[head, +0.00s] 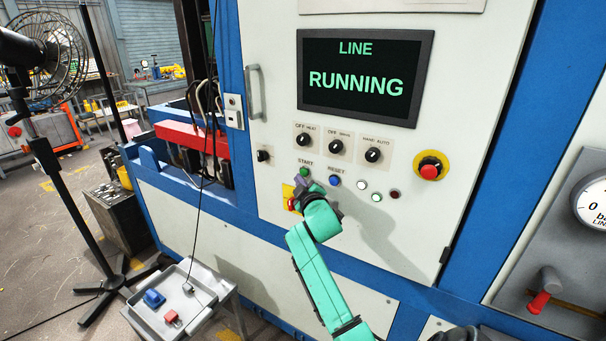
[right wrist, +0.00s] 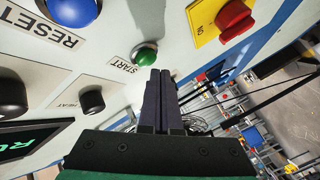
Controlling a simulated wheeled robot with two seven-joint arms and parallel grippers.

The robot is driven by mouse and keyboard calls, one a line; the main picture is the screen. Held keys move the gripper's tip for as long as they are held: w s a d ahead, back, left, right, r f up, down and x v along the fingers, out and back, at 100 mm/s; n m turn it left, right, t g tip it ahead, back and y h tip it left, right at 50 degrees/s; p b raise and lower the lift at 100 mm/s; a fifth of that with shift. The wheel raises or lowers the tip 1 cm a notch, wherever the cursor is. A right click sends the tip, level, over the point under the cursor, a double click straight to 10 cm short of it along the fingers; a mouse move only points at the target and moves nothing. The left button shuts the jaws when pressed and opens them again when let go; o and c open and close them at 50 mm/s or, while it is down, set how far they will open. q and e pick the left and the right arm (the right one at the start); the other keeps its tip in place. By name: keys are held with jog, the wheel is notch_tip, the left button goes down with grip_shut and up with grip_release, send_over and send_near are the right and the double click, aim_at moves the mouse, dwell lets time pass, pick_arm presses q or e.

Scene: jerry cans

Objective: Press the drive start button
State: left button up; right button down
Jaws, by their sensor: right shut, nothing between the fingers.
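The green START button (head: 305,172) is on the white control panel, left of the blue RESET button (head: 335,181). In the right wrist view the green button (right wrist: 145,55) sits beside its START label. My right gripper (head: 299,184) is shut and empty, its fingertips just below the green button. In the right wrist view the closed fingers (right wrist: 160,73) end close beside the button; I cannot tell whether they touch it. The screen (head: 365,77) reads LINE RUNNING. My left gripper is not in view.
Three black selector knobs (head: 336,147) sit above the buttons. A red emergency stop (head: 430,170) is to the right. A red switch on a yellow plate (right wrist: 232,18) is near the fingers. A tray cart (head: 184,305) and a fan stand (head: 75,215) are at left.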

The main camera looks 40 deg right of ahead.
jog(key=shift+a, duration=0.2)
jog(key=a, duration=0.1)
jog(key=s+a, duration=0.1)
jog(key=a, duration=0.2)
jog(key=shift+s+a, duration=0.25)
jog(key=shift+a, duration=0.1)
dwell(0.7)
